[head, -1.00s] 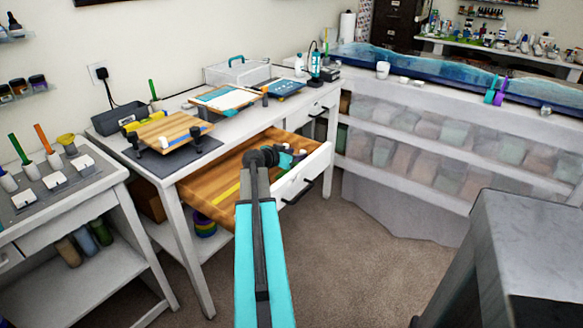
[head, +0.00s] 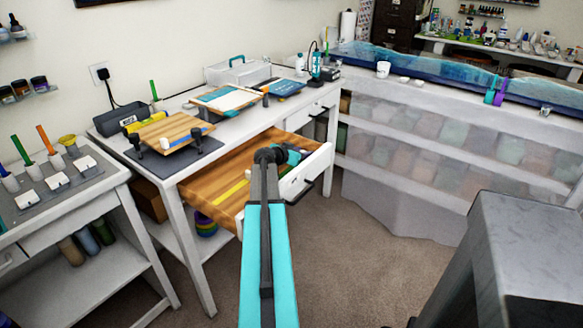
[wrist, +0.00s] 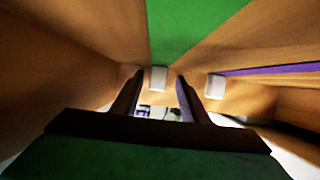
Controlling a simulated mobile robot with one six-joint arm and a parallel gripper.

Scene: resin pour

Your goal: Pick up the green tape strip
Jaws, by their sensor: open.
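The green tape strip (wrist: 190,28) shows in the wrist view as a broad green band at the top middle, narrowing down towards my fingertips. My gripper (wrist: 159,84) is open, with its two dark fingers apart just below the lower end of the strip. I cannot tell whether they touch it. In the head view my arm reaches into the open wooden drawer (head: 212,172). The fingertips and the green strip cannot be made out there, behind my wrist and arm.
A purple strip (wrist: 272,68) lies right of the green one, with small white blocks (wrist: 158,78) (wrist: 215,86) nearby. A yellow strip (head: 231,191) lies in the drawer's left part. Wooden drawer walls stand close around my gripper. The desk top (head: 232,125) is above the drawer.

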